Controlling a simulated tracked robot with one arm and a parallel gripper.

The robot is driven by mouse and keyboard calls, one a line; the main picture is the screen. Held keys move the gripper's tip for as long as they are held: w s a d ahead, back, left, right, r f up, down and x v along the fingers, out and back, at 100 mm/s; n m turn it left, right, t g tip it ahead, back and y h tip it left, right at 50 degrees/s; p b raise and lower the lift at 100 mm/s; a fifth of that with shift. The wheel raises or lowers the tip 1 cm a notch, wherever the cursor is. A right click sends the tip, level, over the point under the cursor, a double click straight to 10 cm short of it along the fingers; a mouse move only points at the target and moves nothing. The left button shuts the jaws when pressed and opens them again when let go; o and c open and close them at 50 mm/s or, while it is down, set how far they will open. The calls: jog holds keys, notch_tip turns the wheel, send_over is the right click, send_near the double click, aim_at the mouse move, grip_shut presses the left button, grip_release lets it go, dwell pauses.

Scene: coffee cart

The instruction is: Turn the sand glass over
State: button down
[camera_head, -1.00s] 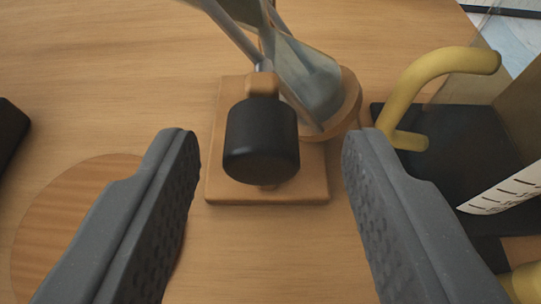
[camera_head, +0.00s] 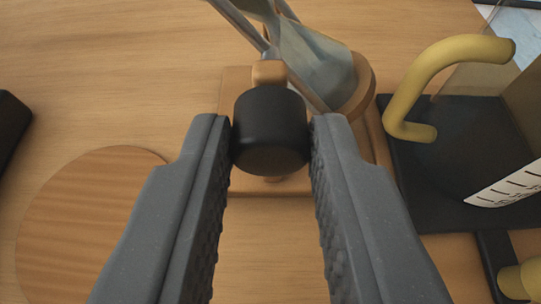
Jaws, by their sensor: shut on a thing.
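The sand glass (camera_head: 318,65) is at the top centre, with grey glass, thin metal rods and a round wooden end disc (camera_head: 364,88). It is tilted, and its upper end is cut off by the frame. It is on a stand with a square wooden base (camera_head: 258,188). A black knob (camera_head: 270,130) on a wooden hub sticks out toward me. My gripper (camera_head: 271,142) is shut on the black knob, one finger on each side of it. The fingers hide part of the base.
A round wooden disc (camera_head: 75,225) lies on the table at the left. A black object (camera_head: 10,125) is at the left edge. At the right, close to my right finger, stands a black-based device (camera_head: 440,190) with a yellow curved handle (camera_head: 420,75). Bare table lies at the upper left.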

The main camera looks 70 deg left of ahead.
jog(key=shift+w+d+r+m+p, duration=0.25)
jog(key=shift+d+r+m+p, duration=0.15)
jog(key=shift+p, duration=1.35)
jog(key=p, duration=0.4)
jog(key=shift+m+g+y, duration=0.3)
jog(key=shift+m+g, duration=0.1)
jog(key=m+p, duration=0.1)
jog(key=p, duration=0.3)
jog(key=shift+w+g+p, duration=0.15)
jog(key=shift+g+p, duration=0.15)
jog(key=m+p, duration=0.1)
jog(key=y+p, duration=0.1)
jog(key=p, duration=0.1)
jog(key=shift+d+f+m+g, duration=0.1)
jog(key=shift+f+m+g, duration=0.25)
jog(key=shift+m+g, duration=0.05)
jog(key=shift+w, duration=0.1)
jog(key=c, duration=1.2)
grip_release()
jog(key=shift+w+f, duration=0.1)
jog(key=shift+f, duration=0.05)
jog(key=shift+c, duration=0.2)
jog(key=shift+s, duration=0.2)
jog(key=b+v, duration=0.3)
jog(key=v, duration=1)
jog(key=shift+w+d, duration=0.15)
jog(key=shift+d, duration=0.15)
